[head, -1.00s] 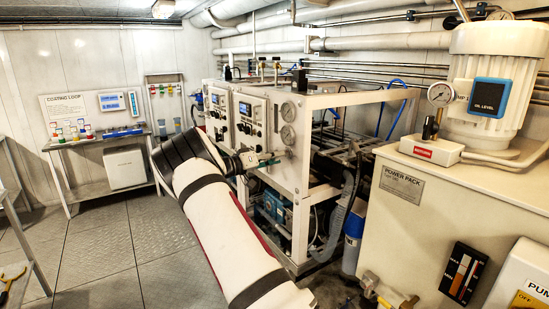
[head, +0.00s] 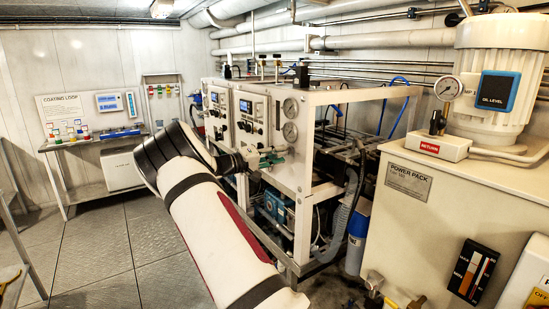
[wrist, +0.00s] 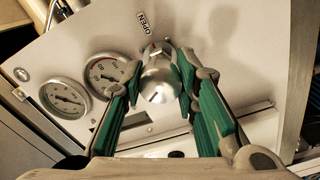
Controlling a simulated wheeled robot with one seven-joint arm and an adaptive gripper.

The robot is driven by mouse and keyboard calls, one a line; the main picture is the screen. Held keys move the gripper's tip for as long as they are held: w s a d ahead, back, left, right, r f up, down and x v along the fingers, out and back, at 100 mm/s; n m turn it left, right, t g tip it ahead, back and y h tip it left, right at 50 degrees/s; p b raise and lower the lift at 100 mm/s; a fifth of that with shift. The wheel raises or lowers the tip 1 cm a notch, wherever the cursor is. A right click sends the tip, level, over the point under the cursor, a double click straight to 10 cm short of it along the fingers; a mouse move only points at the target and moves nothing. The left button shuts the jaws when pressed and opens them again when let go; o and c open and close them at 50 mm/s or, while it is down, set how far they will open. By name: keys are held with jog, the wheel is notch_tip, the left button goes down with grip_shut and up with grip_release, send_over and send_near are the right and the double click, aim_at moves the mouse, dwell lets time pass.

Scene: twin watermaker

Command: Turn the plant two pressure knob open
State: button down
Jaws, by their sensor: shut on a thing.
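The pressure knob (wrist: 160,82) is a rounded silver-grey knob on a pale panel, seen in the wrist view. A small red mark shows at its upper edge, and an "OPEN" label (wrist: 147,22) sits on the panel above it. My gripper (wrist: 166,76) has its green-padded fingers on either side of the knob and is shut on it. In the head view my gripper (head: 268,157) is at the front panel of the white-framed plant unit (head: 290,170), below two round gauges. The knob itself cannot be made out there.
Two pressure gauges (wrist: 65,97) (wrist: 107,73) sit left of the knob on the panel. A power pack (head: 450,205) stands close on the right. A shelf (head: 95,139) with bottles is at the far left wall. The floor (head: 105,240) on the left is clear.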

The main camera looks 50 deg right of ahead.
jog(key=n+b, duration=0.1)
jog(key=n, duration=0.4)
jog(key=shift+f+n, duration=0.1)
jog(key=shift+n, duration=0.3)
jog(key=n+b, duration=0.1)
jog(key=n, duration=0.3)
jog(key=n+b, duration=0.1)
jog(key=n, duration=0.4)
jog(key=shift+n, duration=2.9)
jog(key=c, duration=1.2)
grip_release()
jog(key=v, duration=1.2)
